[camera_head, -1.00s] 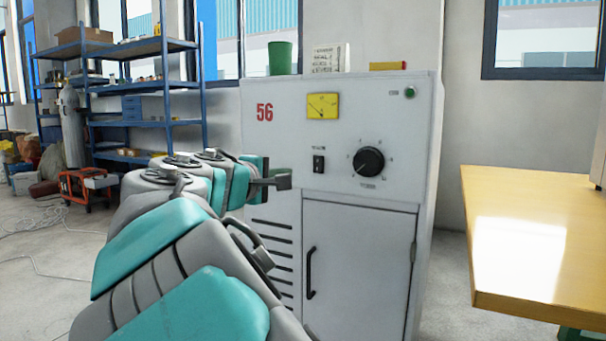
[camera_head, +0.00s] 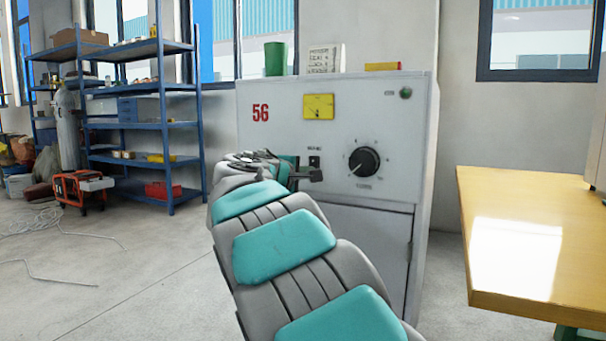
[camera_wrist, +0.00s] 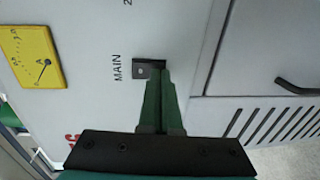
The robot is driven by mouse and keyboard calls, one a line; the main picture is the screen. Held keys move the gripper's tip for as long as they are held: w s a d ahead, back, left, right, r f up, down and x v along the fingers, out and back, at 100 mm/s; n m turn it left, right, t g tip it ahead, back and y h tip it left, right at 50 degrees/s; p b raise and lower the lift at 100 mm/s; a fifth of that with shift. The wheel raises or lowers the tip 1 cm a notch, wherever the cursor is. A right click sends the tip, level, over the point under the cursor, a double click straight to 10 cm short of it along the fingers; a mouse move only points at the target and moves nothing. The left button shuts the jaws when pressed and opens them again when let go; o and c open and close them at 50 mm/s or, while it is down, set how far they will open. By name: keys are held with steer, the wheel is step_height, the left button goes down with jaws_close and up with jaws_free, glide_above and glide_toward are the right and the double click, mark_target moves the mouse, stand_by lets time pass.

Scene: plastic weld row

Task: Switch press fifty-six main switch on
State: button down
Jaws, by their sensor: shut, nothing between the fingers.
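The white press cabinet (camera_head: 270,135) carries a red number 56 (camera_head: 260,113). Its small black main switch (camera_head: 314,160) is left of the large black dial. In the wrist view the switch (camera_wrist: 141,72) lies beside the word MAIN (camera_wrist: 118,68), turned sideways, and its other end is hidden behind my fingers. My gripper (camera_head: 316,175) is shut and empty, its tips at the switch's lower part in the head view. In the wrist view the gripper (camera_wrist: 164,76) overlaps the switch's edge. I cannot tell whether they touch or how the switch is set.
The black dial (camera_head: 363,161) is close right of my gripper. A yellow meter (camera_head: 318,106) is above the switch and a green lamp (camera_head: 406,93) at the upper right. A wooden table (camera_head: 480,235) stands right, blue shelves (camera_head: 140,125) left. Floor between shelves and cabinet is open.

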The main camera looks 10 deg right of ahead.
stand_by(0.3)
steer(key=shift+w+d+f, duration=0.1)
steer(key=shift+w, duration=0.05)
steer(key=f+v, duration=0.3)
steer(key=v, duration=1)
steer(key=shift+s+a, duration=0.35)
steer(key=shift+s, duration=0.1)
steer(key=shift+d+f, duration=0.1)
steer(key=shift+f, duration=0.05)
